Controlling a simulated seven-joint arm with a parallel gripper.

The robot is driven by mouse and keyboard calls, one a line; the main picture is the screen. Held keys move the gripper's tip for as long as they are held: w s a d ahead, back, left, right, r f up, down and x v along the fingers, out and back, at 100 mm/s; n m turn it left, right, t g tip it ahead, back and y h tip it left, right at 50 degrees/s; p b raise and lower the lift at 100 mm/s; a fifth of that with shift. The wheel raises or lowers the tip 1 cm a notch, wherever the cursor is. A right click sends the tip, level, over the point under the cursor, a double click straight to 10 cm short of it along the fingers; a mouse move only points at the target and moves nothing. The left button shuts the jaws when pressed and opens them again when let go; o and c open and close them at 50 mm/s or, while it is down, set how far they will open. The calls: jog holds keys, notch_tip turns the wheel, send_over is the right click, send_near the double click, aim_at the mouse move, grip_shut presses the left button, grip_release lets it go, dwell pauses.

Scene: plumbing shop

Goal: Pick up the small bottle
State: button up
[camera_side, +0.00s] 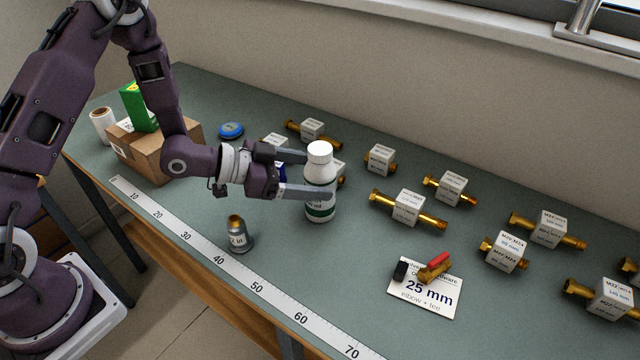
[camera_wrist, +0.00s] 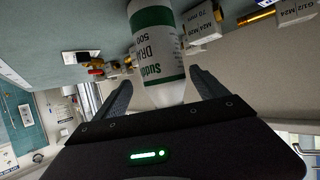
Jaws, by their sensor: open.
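The small bottle (camera_side: 320,186) is white with a white cap and a green-and-white label, and stands upright on the bench. In the wrist view the bottle (camera_wrist: 155,50) appears upside down, between the two fingers. My gripper (camera_side: 306,174) is open and level, reaching from the left, with its fingertips at the bottle. In the wrist view the fingers of my gripper (camera_wrist: 163,90) show a gap to the bottle on both sides.
A grey fitting (camera_side: 239,236) stands in front of my gripper, near the ruler strip (camera_side: 258,287). A blue item under my gripper is mostly hidden. Brass fittings with white label blocks (camera_side: 409,207) fill the right side. A cardboard box (camera_side: 155,150) stands at the left. A 25 mm card (camera_side: 428,298) lies front right.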

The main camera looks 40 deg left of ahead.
aim_at(333, 178)
jog(key=x, duration=0.5)
jog(key=shift+w+a+f, duration=0.15)
jog(key=shift+w+f, duration=0.15)
jog(key=shift+w, duration=0.05)
jog(key=shift+r, duration=0.1)
grip_shut()
